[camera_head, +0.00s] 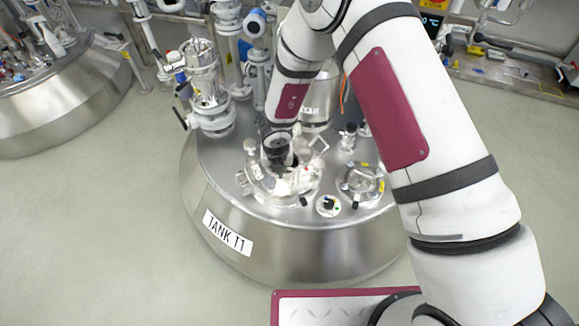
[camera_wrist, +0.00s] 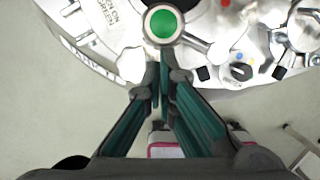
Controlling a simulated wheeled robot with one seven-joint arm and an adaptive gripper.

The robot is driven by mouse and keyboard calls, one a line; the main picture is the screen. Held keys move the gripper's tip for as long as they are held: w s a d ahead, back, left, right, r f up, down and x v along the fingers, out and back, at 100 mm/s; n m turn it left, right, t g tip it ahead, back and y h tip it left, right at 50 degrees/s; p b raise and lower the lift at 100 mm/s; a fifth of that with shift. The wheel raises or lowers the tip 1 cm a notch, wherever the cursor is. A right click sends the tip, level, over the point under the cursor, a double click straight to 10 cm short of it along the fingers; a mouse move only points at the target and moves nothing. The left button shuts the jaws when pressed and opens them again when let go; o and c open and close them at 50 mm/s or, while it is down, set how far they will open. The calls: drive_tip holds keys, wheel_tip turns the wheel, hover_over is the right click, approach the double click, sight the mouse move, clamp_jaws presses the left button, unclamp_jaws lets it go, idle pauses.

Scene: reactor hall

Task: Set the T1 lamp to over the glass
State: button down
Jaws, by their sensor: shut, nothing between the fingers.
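Tank T1 (camera_head: 240,240) is a round steel vessel in the middle of the head view, with its name on a white label. My gripper (camera_wrist: 163,72) is shut and empty, pointing down over the tank's front edge in the wrist view. A round green-topped piece with a white rim (camera_wrist: 163,24) lies just beyond the fingertips, beside a silver lever; I cannot tell whether it is the lamp. A round glass port in a bolted ring (camera_head: 361,183) sits on the lid's right side. A small black dial (camera_head: 328,205) is left of it, and also shows in the wrist view (camera_wrist: 240,71).
A tall glass and steel column (camera_head: 207,85) and other fittings crowd the lid's back left. Another steel tank (camera_head: 60,95) stands at the far left. The grey floor (camera_head: 110,230) at the left is clear. My arm covers much of the right side.

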drive_tip(key=w+m, duration=0.1)
drive_tip(key=m, duration=0.1)
drive_tip(key=w+m+h, duration=0.1)
drive_tip(key=m, duration=0.1)
drive_tip(key=shift+w+a+p, duration=0.1)
drive_tip(key=shift+w+p, duration=0.2)
drive_tip(key=shift+w+m+g+h, duration=0.15)
drive_tip(key=shift+w+m, duration=0.25)
drive_tip(key=shift+m, duration=0.5)
drive_tip(key=shift+w+m+g+h, duration=0.15)
drive_tip(key=shift+w+m, duration=0.25)
drive_tip(key=shift+m, duration=0.5)
